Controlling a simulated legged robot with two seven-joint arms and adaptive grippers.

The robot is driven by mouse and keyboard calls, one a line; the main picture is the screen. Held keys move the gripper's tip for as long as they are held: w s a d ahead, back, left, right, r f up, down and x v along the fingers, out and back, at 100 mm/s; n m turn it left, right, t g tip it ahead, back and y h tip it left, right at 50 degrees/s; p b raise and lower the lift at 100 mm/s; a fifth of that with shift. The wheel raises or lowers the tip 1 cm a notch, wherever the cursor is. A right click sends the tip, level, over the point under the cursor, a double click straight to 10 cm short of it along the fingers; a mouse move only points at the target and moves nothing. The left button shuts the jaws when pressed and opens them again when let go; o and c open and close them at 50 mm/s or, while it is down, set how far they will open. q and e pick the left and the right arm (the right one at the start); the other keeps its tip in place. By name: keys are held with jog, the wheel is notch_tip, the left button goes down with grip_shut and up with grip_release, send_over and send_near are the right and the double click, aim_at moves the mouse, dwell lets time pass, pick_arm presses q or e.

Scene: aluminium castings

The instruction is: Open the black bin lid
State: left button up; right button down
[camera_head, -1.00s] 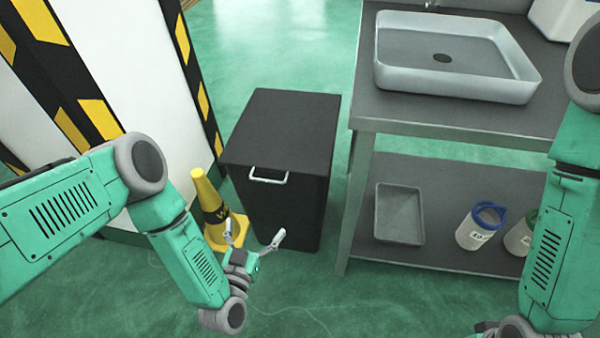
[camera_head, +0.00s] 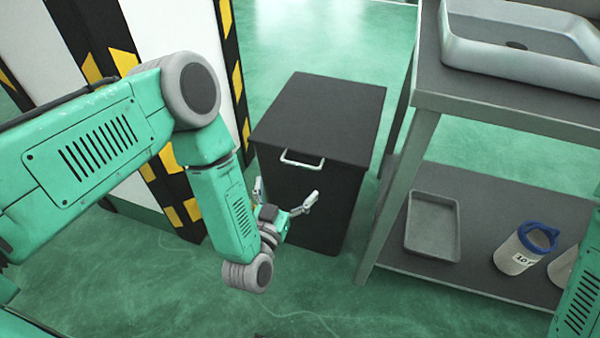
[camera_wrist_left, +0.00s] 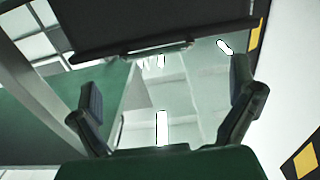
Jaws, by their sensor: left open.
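The black bin (camera_head: 310,200) stands on the green floor in the middle of the head view. Its flat black lid (camera_head: 320,115) is closed, with a pale bar handle (camera_head: 302,158) at the front edge. My left gripper (camera_head: 284,200) is open and empty, below the handle and in front of the bin's front face. In the left wrist view, the gripper's (camera_wrist_left: 165,80) two dark fingers are spread apart with nothing between them. A dark panel (camera_wrist_left: 150,22) and a bar like the handle (camera_wrist_left: 160,48) show beyond the fingertips. My right gripper is out of view.
A grey table (camera_head: 480,105) with a sink (camera_head: 520,55) stands to the bin's right. Its lower shelf holds a grey tray (camera_head: 433,226) and a blue-topped container (camera_head: 522,248). A white pillar with black-yellow stripes (camera_head: 235,75) is at the left. The floor in front is clear.

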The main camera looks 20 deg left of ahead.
aim_at(302, 165)
pick_arm(q)
jog(key=w, duration=0.2)
jog(key=w+d+b, duration=0.1)
jog(key=w, duration=0.2)
jog(key=w+d+b, duration=0.1)
jog(key=w, duration=0.1)
jog(key=shift+w+r, duration=0.2)
jog(key=shift+w, duration=0.1)
jog(key=shift+w+a+f, duration=0.15)
jog(key=shift+a, duration=0.65)
jog(key=shift+c, duration=0.8)
jog(key=c, duration=1.3)
jog(key=shift+d+r, duration=0.2)
jog(key=shift+d, duration=0.25)
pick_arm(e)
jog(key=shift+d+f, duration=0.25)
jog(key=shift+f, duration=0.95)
